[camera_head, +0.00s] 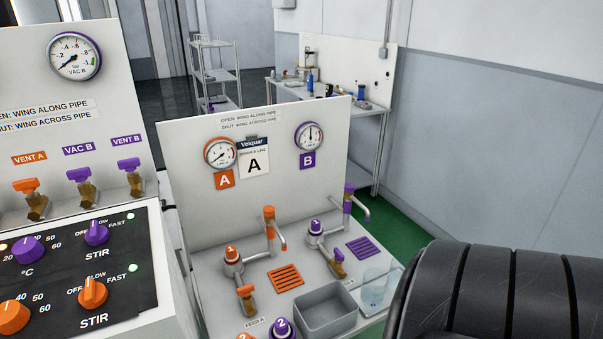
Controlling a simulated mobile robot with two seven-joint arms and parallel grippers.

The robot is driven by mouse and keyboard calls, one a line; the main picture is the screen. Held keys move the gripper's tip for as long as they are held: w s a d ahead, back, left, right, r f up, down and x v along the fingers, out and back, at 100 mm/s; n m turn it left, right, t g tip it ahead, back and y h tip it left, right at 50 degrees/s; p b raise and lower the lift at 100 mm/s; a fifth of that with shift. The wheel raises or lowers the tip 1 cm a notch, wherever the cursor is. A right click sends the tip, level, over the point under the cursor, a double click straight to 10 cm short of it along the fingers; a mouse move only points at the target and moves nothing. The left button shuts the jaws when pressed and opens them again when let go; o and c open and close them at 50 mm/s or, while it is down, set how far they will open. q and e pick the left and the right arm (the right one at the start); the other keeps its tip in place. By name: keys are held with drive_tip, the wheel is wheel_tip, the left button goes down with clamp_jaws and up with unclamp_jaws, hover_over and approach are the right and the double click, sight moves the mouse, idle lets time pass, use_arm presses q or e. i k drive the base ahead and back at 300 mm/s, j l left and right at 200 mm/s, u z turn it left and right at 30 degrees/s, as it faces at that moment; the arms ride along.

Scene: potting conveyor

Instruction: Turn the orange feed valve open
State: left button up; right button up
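The orange feed valve (246,292) sits at the front of the white bench unit, near the "FEED A" label (256,323). It has an orange wing on a brass body. I cannot tell for sure whether its wing lies along or across the pipe. Neither of my grippers shows in the head view. A large black ribbed part at the lower right looks like my own right arm.
An orange-banded spout (270,228) and a purple-banded spout (348,205) rise behind the valve. A grey bin (326,311) and a glass beaker (374,289) stand to its right. A dark stirrer control panel (65,268) is at left.

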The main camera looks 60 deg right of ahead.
sight(245, 291)
drive_tip(key=l+z, duration=0.15)
drive_tip(key=z, duration=1.3)
